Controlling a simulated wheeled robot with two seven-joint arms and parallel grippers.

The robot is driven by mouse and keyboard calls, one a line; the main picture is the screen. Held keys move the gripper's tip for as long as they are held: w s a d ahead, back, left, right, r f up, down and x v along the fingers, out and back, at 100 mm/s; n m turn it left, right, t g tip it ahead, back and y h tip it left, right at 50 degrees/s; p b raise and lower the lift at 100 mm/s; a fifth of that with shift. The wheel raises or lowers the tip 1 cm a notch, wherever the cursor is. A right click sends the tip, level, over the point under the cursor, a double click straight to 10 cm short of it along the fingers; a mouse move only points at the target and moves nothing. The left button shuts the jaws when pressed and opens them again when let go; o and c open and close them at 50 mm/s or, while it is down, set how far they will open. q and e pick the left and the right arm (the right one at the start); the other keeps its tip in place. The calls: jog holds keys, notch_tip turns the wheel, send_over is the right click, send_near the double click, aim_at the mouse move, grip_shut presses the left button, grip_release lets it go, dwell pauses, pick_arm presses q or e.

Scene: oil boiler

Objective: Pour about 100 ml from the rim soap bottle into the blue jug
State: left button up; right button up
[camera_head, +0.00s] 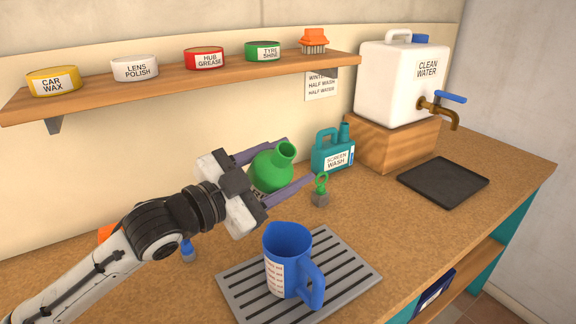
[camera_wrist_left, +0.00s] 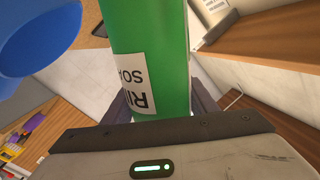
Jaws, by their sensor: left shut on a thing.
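The green rim soap bottle (camera_head: 270,170) is held between the fingers of my left gripper (camera_head: 276,164), above the counter. Its open neck points up and slightly right, and it looks a little tilted. In the left wrist view the bottle (camera_wrist_left: 152,50) fills the middle, with part of its white label showing, and my left gripper (camera_wrist_left: 160,108) is shut around it. The blue jug (camera_head: 289,262) stands upright on the grey slatted drip tray (camera_head: 235,283), below and right of the bottle. The jug (camera_wrist_left: 35,40) also shows at the upper left of the wrist view. My right gripper is out of view.
A teal screen wash bottle (camera_head: 333,153) stands behind, right of the gripper. A small weight with a green ring (camera_head: 320,192) sits on the counter. The clean water tank (camera_head: 400,80) stands on a wooden block, near a black tray (camera_head: 443,182). A shelf (camera_head: 190,82) with tins runs above.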

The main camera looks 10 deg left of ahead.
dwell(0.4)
pick_arm(q)
jog(key=shift+w+a+f+m+b, duration=0.2)
jog(key=shift+a+f+m+b, duration=0.1)
jog(key=shift+f+m, duration=0.25)
jog(key=shift+w+a+f+m+b, duration=0.15)
jog(key=shift+f+m+b, duration=0.2)
jog(key=shift+m, duration=0.3)
jog(key=shift+f, duration=0.2)
jog(key=f, duration=0.1)
jog(key=m+b, duration=0.1)
jog(key=f+m, duration=0.1)
jog(key=shift+w+a+f, duration=0.25)
jog(key=shift+a+f, duration=0.1)
jog(key=shift+a, duration=0.05)
jog(key=shift+f+m, duration=0.1)
jog(key=shift+m, duration=0.2)
jog(key=shift+w+a+f+m+b, duration=0.15)
jog(key=shift+f+m, duration=0.1)
jog(key=shift+m, duration=0.3)
jog(key=shift+a+f+m+b, duration=0.15)
jog(key=shift+f+m, duration=0.1)
jog(key=shift+m, duration=0.3)
